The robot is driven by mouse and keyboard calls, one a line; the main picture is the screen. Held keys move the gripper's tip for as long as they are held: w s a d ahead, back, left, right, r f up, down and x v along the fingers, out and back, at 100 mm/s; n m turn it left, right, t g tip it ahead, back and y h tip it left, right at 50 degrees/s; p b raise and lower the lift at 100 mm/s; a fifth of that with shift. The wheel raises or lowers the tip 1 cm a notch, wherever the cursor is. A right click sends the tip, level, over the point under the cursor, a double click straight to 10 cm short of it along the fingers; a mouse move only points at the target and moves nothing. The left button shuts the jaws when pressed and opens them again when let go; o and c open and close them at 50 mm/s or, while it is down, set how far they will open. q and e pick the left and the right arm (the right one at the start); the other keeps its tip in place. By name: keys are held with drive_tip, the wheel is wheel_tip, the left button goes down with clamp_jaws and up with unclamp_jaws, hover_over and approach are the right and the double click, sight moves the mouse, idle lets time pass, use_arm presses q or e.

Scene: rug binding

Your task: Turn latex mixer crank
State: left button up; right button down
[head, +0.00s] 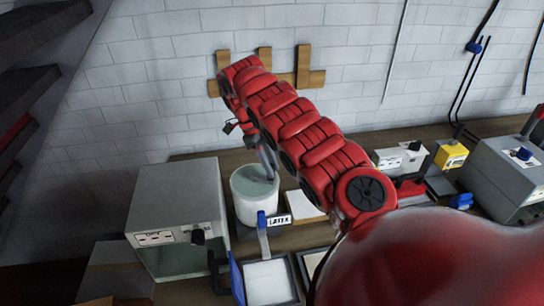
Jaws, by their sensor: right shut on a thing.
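The latex mixer is a white bucket (253,198) on the bench, left of centre, behind a label reading LATEX (279,221). A dark grey crank shaft (267,160) reaches down into the bucket's open top. My red right arm rises from the lower right and bends down above the bucket. My right gripper (248,130) is at the upper end of the crank, shut on it. The arm partly covers the gripper and the crank's top, so the exact grip is hard to see. My left gripper is not in view.
A grey cabinet (177,205) stands close left of the bucket. A blue-handled tool (262,230) and a framed tray (270,281) are in front. Grey and yellow boxes (452,155) stand at the right. A wooden rack (304,72) is on the brick wall behind.

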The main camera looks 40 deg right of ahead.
sight(261, 177)
drive_tip(key=shift+s+a+m, duration=0.1)
drive_tip(key=shift+a+m, duration=0.1)
drive_tip(key=shift+m, duration=0.2)
drive_tip(key=c, duration=0.7)
unclamp_jaws()
drive_tip(key=shift+r, duration=0.1)
drive_tip(key=shift+p+v, duration=2.55)
drive_tip(key=shift+v, duration=1.1)
drive_tip(key=shift+d, duration=0.1)
